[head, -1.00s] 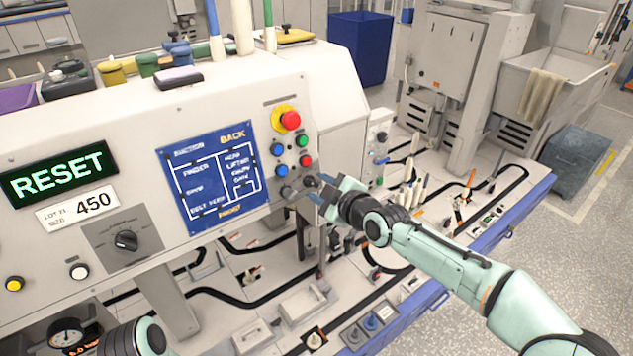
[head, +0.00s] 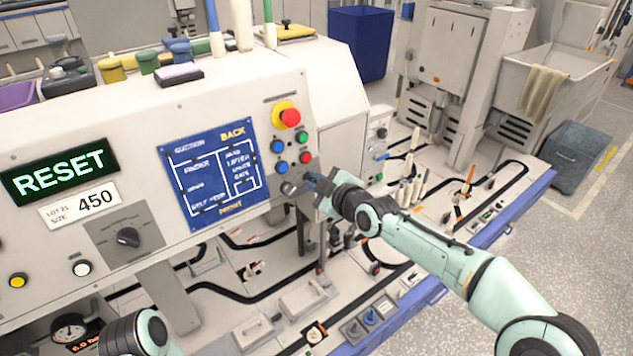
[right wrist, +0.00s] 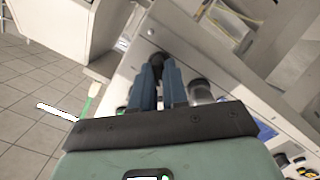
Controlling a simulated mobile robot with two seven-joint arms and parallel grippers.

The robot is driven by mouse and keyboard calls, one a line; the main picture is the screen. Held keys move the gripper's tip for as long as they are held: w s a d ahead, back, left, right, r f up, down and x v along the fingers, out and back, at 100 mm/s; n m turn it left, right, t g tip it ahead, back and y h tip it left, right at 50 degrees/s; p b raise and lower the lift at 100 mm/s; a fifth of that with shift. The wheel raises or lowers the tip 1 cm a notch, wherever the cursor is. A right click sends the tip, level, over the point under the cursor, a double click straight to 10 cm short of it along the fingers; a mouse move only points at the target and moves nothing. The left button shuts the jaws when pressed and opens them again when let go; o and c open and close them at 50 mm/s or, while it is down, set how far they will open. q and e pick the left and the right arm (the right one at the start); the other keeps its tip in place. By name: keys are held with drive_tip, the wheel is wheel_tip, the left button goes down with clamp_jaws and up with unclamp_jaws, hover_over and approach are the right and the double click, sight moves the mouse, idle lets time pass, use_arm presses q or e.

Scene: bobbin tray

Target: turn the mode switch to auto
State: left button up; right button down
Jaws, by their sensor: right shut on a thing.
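The mode switch appears to be the small dark knob (right wrist: 157,60) low on the right end of the console's sloped front, below the coloured buttons. The right wrist view shows it between the fingertips. My right gripper (head: 312,182) is at this knob and shut on it; its blue fingers (right wrist: 157,85) stand close together. In the head view the fingers mostly hide the knob, and its setting cannot be read. A grey round knob (head: 288,188) sits just left of the fingers. My left gripper is out of view; only part of that arm shows at the lower left.
Above the gripper are a red emergency button (head: 289,117) and blue, green and red push buttons. A blue layout panel (head: 212,175) lies to the left. A larger black rotary knob (head: 128,237) is farther left. The display (head: 60,172) reads RESET. Machine parts crowd the bench below.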

drive_tip(key=m+b, duration=0.1)
drive_tip(key=m, duration=0.3)
drive_tip(key=m+b, duration=0.1)
drive_tip(key=m, duration=0.5)
drive_tip(key=m+b, duration=0.1)
drive_tip(key=m, duration=0.1)
drive_tip(key=shift+w+d+m+g+y, duration=0.1)
drive_tip(key=shift+m+g+y, duration=0.2)
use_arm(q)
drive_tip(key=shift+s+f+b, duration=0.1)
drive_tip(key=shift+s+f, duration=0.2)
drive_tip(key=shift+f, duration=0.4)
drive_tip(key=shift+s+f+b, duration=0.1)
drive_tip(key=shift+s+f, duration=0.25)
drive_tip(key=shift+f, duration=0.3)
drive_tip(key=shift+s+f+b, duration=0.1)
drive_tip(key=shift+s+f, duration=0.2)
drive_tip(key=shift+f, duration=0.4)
use_arm(e)
drive_tip(key=shift+m, duration=2.2)
drive_tip(key=c, duration=1.1)
unclamp_jaws()
drive_tip(key=shift+c, duration=0.2)
